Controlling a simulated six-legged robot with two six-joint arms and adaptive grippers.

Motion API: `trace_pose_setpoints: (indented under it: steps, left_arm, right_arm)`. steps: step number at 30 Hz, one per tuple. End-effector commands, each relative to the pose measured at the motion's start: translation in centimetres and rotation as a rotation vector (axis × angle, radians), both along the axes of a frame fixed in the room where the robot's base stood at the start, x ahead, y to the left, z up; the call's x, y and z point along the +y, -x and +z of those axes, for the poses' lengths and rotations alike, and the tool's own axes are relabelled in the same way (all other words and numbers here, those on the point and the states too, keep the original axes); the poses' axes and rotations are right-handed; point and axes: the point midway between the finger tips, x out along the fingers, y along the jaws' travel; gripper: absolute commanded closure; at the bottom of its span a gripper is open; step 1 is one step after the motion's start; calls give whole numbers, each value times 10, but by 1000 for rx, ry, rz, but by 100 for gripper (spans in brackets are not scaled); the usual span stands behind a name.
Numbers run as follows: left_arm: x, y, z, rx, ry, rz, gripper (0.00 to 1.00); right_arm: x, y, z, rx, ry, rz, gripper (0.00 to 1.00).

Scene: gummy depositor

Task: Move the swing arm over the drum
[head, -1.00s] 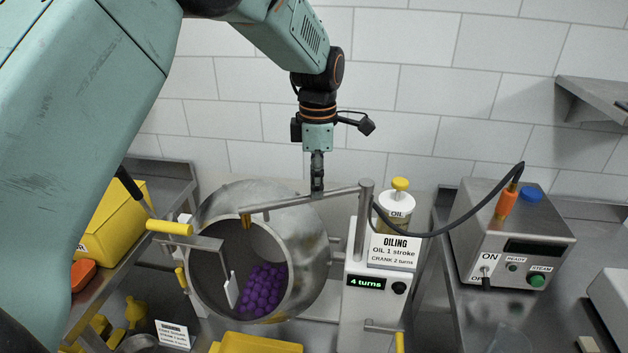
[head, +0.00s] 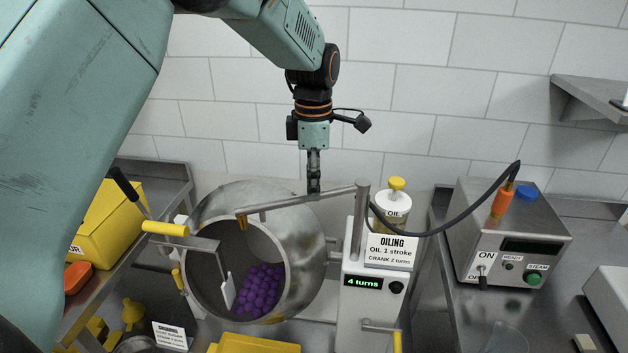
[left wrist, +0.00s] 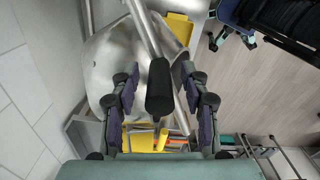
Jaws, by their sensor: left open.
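The steel drum (head: 308,245) is tilted, its mouth facing the front left, with purple balls (head: 260,288) inside. The swing arm (head: 285,203) is a thin metal bar running left from an upright post, across the drum's upper part. Its brass nozzle end (head: 242,221) is at the upper edge of the drum's mouth. My left gripper (head: 314,188) points down at the bar. In the left wrist view my left gripper (left wrist: 160,95) is open, its fingers on either side of a black grip (left wrist: 159,88); contact cannot be told. My right gripper is not in view.
The oiling unit (head: 368,290) reads "4 turns" and carries an oil pump (head: 392,205). A steam box (head: 515,235) with a cable stands right. A yellow-handled scraper (head: 167,229) reaches into the drum. A yellow bin (head: 105,235) is left; a yellow tray (head: 255,344) is in front.

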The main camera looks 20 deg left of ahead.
Motion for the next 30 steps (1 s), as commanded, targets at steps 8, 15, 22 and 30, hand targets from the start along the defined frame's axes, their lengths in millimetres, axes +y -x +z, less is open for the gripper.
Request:
trace_pose_setpoints:
  steps: [8, 15, 22, 30]
  left_arm:
    - [0, -1, 52, -7, 1, 0, 54]
    - [0, -1, 95, -4, 0, 0, 54]
    - [0, 0, 114, -1, 0, 0, 54]
    - [0, 0, 116, -1, 0, 0, 54]
  right_arm:
    - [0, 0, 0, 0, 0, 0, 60]
    - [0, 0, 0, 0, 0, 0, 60]
    - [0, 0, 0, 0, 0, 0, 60]
    - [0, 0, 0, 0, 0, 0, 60]
